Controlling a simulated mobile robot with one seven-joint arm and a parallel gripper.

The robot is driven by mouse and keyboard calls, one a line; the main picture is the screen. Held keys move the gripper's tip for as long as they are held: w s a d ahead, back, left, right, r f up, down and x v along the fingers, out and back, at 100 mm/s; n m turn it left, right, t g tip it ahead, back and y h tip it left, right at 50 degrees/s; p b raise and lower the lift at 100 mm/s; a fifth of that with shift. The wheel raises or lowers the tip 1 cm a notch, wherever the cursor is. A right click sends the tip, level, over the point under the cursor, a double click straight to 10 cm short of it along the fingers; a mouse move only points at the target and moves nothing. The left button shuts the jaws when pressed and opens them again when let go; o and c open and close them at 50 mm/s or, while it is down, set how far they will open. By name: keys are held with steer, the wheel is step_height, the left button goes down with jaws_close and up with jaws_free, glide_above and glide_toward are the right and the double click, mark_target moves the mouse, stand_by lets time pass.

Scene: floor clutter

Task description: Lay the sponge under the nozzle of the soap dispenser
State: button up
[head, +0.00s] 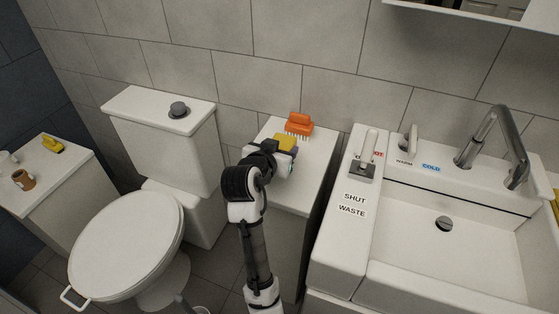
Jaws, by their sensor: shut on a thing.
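A yellow block that looks like the sponge (285,141) shows at the end of my arm, above the narrow white cabinet between toilet and sink. My gripper (288,152) is shut on it; the fingers are mostly hidden behind my wrist. I cannot tell whether the sponge touches the cabinet top. No soap dispenser is clearly recognisable. A pale upright fitting on a grey base (363,167) stands on the sink's left ledge, and a smaller pale fitting (412,140) stands at the back; I cannot tell whether either has a soap nozzle.
The sink (470,256) with a tall chrome tap (478,145) is at right. The toilet (125,240) is at left. Another yellow object (53,145) and a brown mug (24,180) sit far left.

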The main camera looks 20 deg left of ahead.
steer(key=shift+f, duration=2.25)
steer(key=shift+f, duration=0.15)
steer(key=o, duration=1)
steer(key=shift+o, duration=0.2)
